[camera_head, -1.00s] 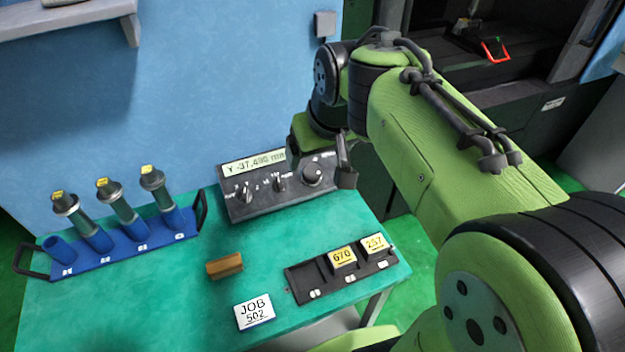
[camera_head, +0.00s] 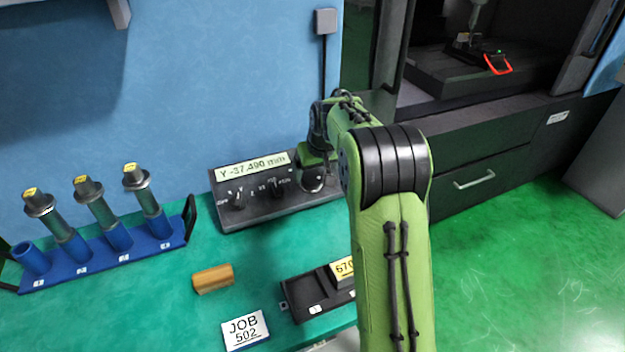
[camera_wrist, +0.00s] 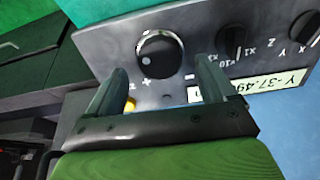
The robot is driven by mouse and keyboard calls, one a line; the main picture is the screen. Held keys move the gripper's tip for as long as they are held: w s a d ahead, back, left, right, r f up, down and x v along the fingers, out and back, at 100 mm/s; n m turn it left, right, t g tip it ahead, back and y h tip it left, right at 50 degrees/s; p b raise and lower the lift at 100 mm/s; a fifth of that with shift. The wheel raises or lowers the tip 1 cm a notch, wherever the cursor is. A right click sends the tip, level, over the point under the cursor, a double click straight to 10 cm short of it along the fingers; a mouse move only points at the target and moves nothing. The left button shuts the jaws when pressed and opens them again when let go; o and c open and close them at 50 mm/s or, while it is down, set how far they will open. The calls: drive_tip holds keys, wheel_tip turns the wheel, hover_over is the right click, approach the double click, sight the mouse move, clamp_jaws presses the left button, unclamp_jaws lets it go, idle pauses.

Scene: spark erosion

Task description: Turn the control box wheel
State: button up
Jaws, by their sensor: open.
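The grey control box (camera_head: 262,210) stands on the green table against the blue wall, with a display reading Y -37.490 mm and two selector knobs. In the wrist view the box (camera_wrist: 195,25) fills the upper part. Its wheel (camera_wrist: 160,55) is a round black knob with a pale dot, between plus and minus marks. My gripper (camera_wrist: 162,71) is open, its two fingers on either side of the wheel in that picture. I cannot tell whether they touch it. In the head view my arm partly hides the wheel end of the box.
A blue rack (camera_head: 105,255) with several holders stands left. A wooden block (camera_head: 213,278), a JOB 502 card (camera_head: 246,330) and a black tray (camera_head: 305,300) lie in front of the box. The machine (camera_head: 470,95) stands right. A wall socket (camera_head: 325,21) hangs above.

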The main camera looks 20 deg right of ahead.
sight(312, 176)
drive_tip(key=x, duration=0.3)
drive_tip(key=shift+f, duration=0.15)
drive_tip(key=shift+c, duration=0.3)
drive_tip(key=c, duration=1)
